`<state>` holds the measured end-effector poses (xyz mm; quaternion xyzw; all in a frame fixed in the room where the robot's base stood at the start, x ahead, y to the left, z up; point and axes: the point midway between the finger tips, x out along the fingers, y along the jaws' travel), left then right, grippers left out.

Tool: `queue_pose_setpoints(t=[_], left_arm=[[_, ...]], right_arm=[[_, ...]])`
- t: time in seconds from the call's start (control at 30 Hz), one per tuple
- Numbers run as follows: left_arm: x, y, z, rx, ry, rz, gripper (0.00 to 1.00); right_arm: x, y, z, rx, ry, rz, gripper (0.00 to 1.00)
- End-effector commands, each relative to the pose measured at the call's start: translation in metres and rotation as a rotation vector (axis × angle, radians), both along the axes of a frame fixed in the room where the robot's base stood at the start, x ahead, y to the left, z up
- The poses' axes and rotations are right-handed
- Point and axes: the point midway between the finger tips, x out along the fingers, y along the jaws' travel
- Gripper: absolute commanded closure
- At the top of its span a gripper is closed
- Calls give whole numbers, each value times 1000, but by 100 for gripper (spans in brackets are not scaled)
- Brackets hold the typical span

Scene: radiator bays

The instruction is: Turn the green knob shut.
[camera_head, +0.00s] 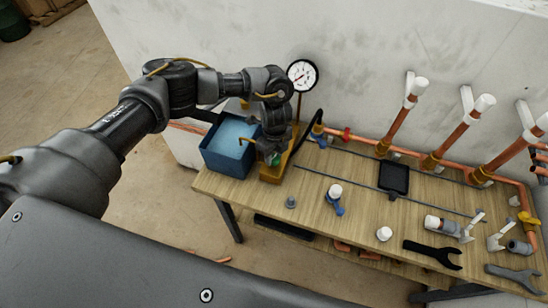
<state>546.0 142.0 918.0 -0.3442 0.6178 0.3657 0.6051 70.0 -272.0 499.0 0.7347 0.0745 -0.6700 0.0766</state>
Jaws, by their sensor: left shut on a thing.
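The green knob (274,160) shows as a small green patch at the left end of the bench, by a yellow block (283,168) under the gauge. My left gripper (272,153) points down over it and is shut on it. The fingers and wrist hide most of the knob, so its angle cannot be read. My right gripper is not in view.
A blue open box (229,143) stands just left of the gripper. A round gauge (302,75) rises behind. Copper pipes (400,125) with white caps line the wall. Loose fittings, a black tray (393,178) and wrenches (433,255) lie on the wooden bench (330,230).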

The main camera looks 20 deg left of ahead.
Motion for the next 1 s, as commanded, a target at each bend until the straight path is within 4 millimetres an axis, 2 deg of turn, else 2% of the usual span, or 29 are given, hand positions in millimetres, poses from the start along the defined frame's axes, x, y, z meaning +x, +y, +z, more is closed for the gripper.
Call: queue_pose_setpoints(t=[0.03, 0.4, 1.0], left_arm=[[1, 0, -4, -1, -2, -42, 89], [1, -1, -4, -1, -3, -396, 89], [1, -2, -2, 1, -3, -957, 89]], right_arm=[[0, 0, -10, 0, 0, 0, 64], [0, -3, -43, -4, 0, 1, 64], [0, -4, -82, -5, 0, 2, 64]])
